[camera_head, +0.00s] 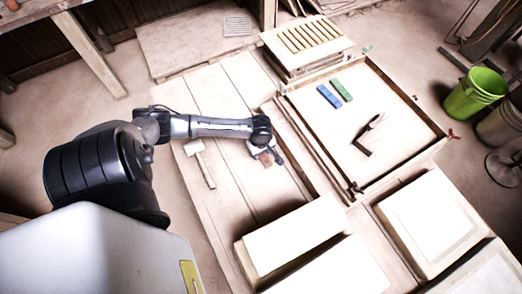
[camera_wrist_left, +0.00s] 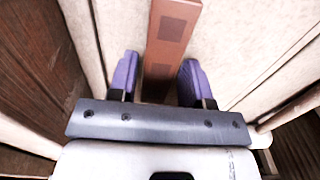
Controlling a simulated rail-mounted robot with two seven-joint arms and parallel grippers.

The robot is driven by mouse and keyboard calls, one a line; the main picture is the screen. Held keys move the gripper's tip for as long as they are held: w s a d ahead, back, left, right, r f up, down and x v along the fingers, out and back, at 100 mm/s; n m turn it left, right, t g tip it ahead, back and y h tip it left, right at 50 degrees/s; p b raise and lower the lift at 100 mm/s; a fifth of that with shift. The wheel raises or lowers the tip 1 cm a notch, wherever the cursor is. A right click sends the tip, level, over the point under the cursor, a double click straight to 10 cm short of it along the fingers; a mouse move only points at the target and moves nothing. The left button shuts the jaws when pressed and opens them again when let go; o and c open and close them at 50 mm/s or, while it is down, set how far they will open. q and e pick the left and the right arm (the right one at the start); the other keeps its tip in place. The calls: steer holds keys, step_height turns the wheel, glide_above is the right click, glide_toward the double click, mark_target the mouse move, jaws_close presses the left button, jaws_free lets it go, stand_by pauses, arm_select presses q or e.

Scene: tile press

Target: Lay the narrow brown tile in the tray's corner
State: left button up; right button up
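The narrow brown tile (camera_wrist_left: 170,35) is a long reddish-brown bar with small dark marks. In the head view only a small part of the tile (camera_head: 266,159) shows beneath my left gripper (camera_head: 270,154), above the plank bench left of the tray. In the left wrist view the two purple fingers of the left gripper (camera_wrist_left: 158,80) stand on either side of the tile's near end, with a narrow gap visible on the left; contact on the right is unclear. The tray (camera_head: 408,164) is a wide, shallow wooden frame with a pale floor. My right gripper is not in view.
A blue tile (camera_head: 328,96) and a green tile (camera_head: 341,90) lie in the tray's far part. A dark tool (camera_head: 368,133) lies near its middle. A mallet (camera_head: 201,163) rests on the planks. A slatted rack (camera_head: 306,38) stands behind; a pale block (camera_head: 292,236) stands in front.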

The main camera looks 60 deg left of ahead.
arm_select(q)
steer(key=shift+o, duration=1.1)
step_height(320, 180, up, 12)
steer(key=p, duration=0.3)
steer(key=s+d+r+m+t, duration=0.1)
steer(key=s+d+m, duration=0.4)
steer(key=d+m, duration=0.4)
steer(key=s+d+r+m+t, duration=0.1)
steer(key=s+d+m+t, duration=0.1)
steer(key=s+d+m, duration=0.4)
steer(key=d+m, duration=0.4)
steer(key=shift+s+d, duration=0.25)
steer(key=shift+s, duration=0.05)
steer(key=shift+o, duration=0.5)
steer(key=shift+s+d+r+m+t, duration=0.1)
steer(key=shift+s+r+m+t, duration=0.3)
steer(key=shift+m, duration=0.5)
